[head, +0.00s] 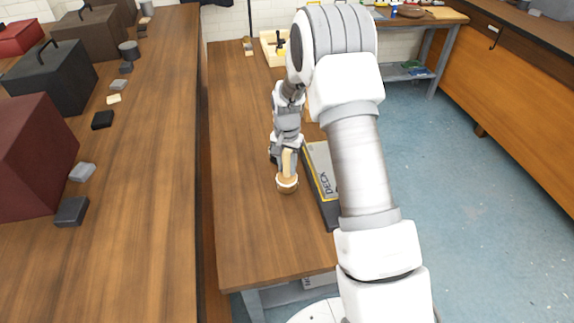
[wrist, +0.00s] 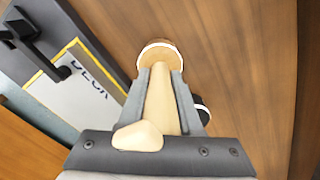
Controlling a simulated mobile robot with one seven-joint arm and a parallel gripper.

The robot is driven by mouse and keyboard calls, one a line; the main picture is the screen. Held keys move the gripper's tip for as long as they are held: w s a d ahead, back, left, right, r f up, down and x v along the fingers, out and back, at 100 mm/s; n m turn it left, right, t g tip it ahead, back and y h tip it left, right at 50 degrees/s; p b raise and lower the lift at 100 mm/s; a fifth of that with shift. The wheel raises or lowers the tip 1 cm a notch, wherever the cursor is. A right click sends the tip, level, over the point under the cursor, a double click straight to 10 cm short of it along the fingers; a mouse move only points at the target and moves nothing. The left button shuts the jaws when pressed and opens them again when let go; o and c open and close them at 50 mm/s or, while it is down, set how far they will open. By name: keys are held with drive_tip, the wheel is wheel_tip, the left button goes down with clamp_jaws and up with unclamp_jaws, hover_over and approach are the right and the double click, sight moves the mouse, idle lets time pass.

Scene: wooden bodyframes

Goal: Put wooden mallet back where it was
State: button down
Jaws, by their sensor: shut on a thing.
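The wooden mallet has a pale handle and a round, light-brown head with a white rim. In the head view the mallet (head: 287,184) is at the lower end of my gripper (head: 285,157), over the middle bench (head: 250,240). In the wrist view my gripper (wrist: 162,78) is shut on the handle of the mallet (wrist: 160,100). The mallet's head (wrist: 160,57) sticks out past the fingertips, and the rounded handle end lies near the gripper's palm. I cannot tell whether the head touches the bench top.
A flat grey case with yellow edging and dark lettering (head: 319,163) lies right of the mallet, partly hidden by my arm. A dark round thing (wrist: 203,112) shows behind the right finger. The bench left of the mallet is clear. A yellowish wooden box (head: 269,50) stands farther back.

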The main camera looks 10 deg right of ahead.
drive_tip(key=shift+f, duration=0.15)
drive_tip(key=c, duration=0.6)
unclamp_jaws()
